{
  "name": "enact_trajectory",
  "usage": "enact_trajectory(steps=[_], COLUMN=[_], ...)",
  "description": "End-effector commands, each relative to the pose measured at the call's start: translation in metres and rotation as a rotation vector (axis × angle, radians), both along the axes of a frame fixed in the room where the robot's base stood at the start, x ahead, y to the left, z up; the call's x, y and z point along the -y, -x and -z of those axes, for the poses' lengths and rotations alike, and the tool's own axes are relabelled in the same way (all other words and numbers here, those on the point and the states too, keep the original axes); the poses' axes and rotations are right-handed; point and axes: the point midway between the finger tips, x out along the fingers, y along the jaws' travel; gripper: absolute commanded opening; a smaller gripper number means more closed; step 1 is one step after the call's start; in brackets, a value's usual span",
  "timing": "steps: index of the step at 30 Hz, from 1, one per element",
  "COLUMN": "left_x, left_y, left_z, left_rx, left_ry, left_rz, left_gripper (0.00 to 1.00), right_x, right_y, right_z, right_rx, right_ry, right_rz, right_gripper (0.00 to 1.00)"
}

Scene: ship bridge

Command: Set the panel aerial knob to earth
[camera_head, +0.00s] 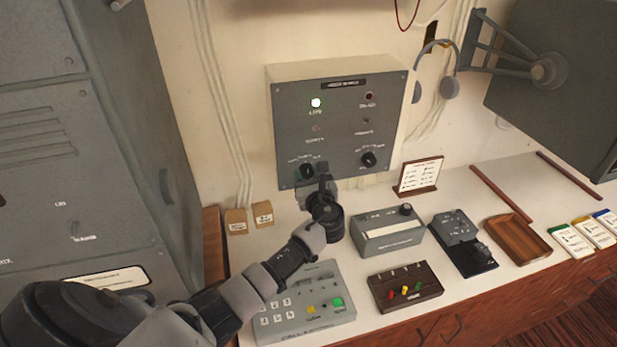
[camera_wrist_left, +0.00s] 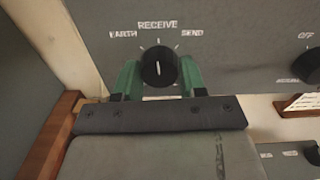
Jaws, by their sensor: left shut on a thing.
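The aerial knob (camera_wrist_left: 159,67) is a black round knob with a white line, low on the left of the grey wall panel (camera_head: 340,125). The labels EARTH, RECEIVE and SEND arc above it from left to right. Its white line looks about upright, in line with RECEIVE. My left gripper (camera_head: 310,182) reaches the panel from below. In the left wrist view its green fingers (camera_wrist_left: 158,78) stand on either side of the knob, shut on it. In the head view the gripper partly hides the knob. My right gripper is not in view.
The counter below holds a grey button box (camera_head: 305,305), a grey box (camera_head: 387,235), a small sign (camera_head: 419,177) and a wooden tray (camera_head: 515,240). A grey cabinet stands left.

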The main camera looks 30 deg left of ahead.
Motion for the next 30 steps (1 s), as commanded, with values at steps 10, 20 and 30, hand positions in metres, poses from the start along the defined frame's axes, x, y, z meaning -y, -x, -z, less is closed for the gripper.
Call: enact_trajectory(steps=[10,20,30], left_x=[0.001,0.001,0.001], left_y=[0.0,-0.001,-0.001], left_z=[0.004,0.004,0.002], left_rx=[0.198,0.401,0.528], left_ry=[0.169,0.344,0.453], left_rz=[0.0,0.0,-0.001], left_gripper=[0.17,0.17,0.17], right_x=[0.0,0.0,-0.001], right_y=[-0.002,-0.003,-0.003], right_z=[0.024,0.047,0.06], right_rx=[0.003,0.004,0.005], right_ry=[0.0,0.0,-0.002], right_rz=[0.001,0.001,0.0], right_gripper=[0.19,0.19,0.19])
